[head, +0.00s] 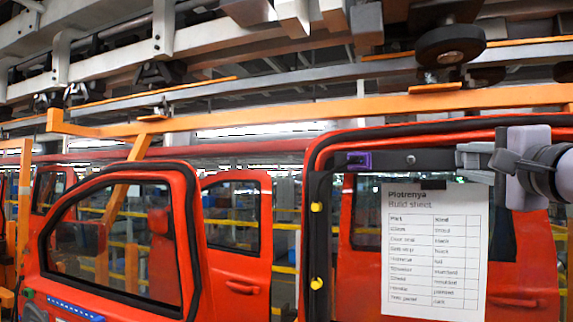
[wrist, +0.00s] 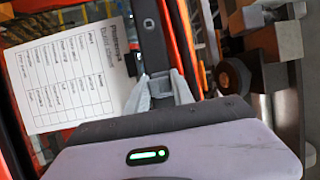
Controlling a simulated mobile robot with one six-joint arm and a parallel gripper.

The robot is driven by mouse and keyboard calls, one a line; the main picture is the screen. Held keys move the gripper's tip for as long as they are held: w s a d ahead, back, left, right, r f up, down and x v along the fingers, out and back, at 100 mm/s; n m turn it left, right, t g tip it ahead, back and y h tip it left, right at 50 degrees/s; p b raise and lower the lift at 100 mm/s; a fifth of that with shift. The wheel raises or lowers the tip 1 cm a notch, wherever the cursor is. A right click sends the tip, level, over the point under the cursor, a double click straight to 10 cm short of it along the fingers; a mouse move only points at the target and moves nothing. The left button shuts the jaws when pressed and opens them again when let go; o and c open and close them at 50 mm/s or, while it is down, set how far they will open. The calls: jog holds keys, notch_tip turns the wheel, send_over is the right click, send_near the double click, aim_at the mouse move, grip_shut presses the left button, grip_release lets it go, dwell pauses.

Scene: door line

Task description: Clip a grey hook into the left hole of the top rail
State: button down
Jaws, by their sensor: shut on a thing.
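The top rail (head: 434,161) is a dark bar across the upper part of the red door frame. It also shows in the wrist view (wrist: 152,48). A purple piece (head: 358,161) sits near its left end. A small round hole (head: 411,159) shows to the right of that piece, and a round hole also shows in the wrist view (wrist: 148,23). My gripper (head: 478,156) is at the rail's right part, its fingers (wrist: 161,90) shut on a small grey hook (wrist: 159,82). The fingers mostly hide the hook; I cannot tell whether it touches the rail.
A white build sheet (head: 434,250) hangs below the rail, close to my gripper. The red door frame with a black seal (head: 318,190) and two yellow plugs (head: 317,283) stands to the left. A red door (head: 120,240) is farther left. An orange beam (head: 350,112) runs above.

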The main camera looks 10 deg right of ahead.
jog(key=shift+w+d, duration=0.35)
jog(key=shift+w, duration=0.15)
dwell(0.3)
jog(key=shift+s+r, duration=0.1)
jog(key=shift+r, duration=0.45)
dwell(2.6)
jog(key=c, duration=1.5)
grip_release()
jog(key=o, duration=0.4)
jog(key=shift+o, duration=0.5)
jog(key=shift+d+f, duration=0.1)
jog(key=shift+f, duration=0.2)
jog(key=shift+w+f, duration=0.2)
